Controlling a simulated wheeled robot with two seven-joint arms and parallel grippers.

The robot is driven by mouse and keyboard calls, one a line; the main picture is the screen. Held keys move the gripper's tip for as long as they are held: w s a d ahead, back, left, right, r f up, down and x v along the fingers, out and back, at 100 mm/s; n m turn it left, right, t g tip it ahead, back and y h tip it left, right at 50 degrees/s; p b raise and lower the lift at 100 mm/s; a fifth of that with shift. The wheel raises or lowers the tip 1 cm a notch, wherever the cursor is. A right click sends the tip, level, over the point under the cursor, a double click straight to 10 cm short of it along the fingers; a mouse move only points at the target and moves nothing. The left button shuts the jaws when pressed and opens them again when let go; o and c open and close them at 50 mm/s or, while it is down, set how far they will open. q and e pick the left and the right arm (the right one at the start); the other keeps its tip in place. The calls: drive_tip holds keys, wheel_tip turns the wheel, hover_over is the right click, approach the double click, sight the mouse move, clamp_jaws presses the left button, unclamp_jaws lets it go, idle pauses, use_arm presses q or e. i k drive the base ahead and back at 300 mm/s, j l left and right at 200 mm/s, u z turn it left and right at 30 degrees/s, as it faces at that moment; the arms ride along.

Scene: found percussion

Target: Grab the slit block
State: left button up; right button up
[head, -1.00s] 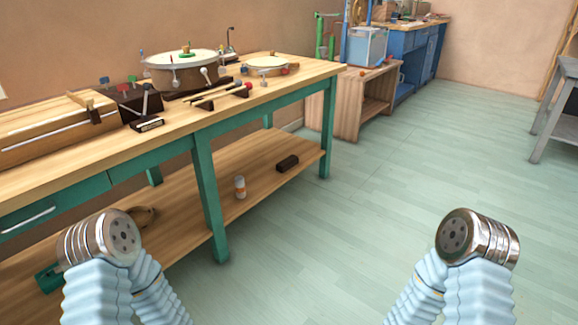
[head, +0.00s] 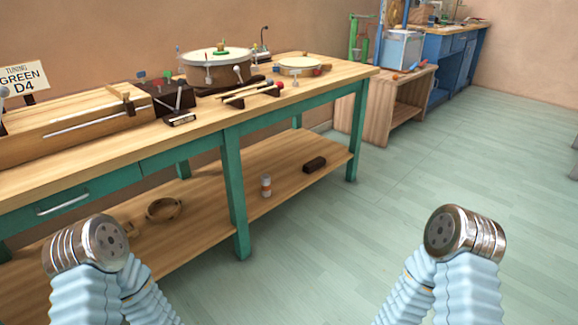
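A small dark brown block (head: 314,164) lies on the lower shelf of the workbench, toward its right end. It may be the slit block, but no slit can be made out at this size. A larger dark block (head: 172,98) with small colored pieces sticking up stands on the bench top; I cannot tell whether it has slits. Both of my arms show only as pale blue sleeves with metal joints low in the view, far from either block. No fingers of my left or right gripper are visible.
The green-legged wooden workbench (head: 233,190) fills the left side. A drum (head: 216,68), mallets and a long wooden box (head: 60,128) stand on top. Floor (head: 400,190) to the right is clear.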

sight(315, 164)
drive_tip(key=i+l+u, duration=0.25)
drive_tip(key=u, duration=0.2)
drive_tip(key=i+l+u, duration=0.2)
drive_tip(key=l+u, duration=0.3)
drive_tip(key=i+l+u, duration=0.1)
drive_tip(key=l, duration=0.45)
drive_tip(key=i+l+u, duration=0.1)
drive_tip(key=i+l, duration=0.15)
drive_tip(key=l, duration=0.35)
drive_tip(key=i+l+u, duration=0.1)
drive_tip(key=l, duration=0.5)
drive_tip(key=i+l+u, duration=0.1)
drive_tip(key=l, duration=0.5)
drive_tip(key=i+l, duration=0.1)
drive_tip(key=l, duration=0.5)
drive_tip(key=i+l, duration=0.15)
drive_tip(key=l, duration=0.2)
drive_tip(key=i+l, duration=0.2)
drive_tip(key=l, duration=0.2)
drive_tip(key=i+l, duration=0.15)
drive_tip(key=l, duration=0.2)
drive_tip(key=i+l, duration=0.2)
drive_tip(key=l, duration=0.2)
drive_tip(key=u, duration=0.05)
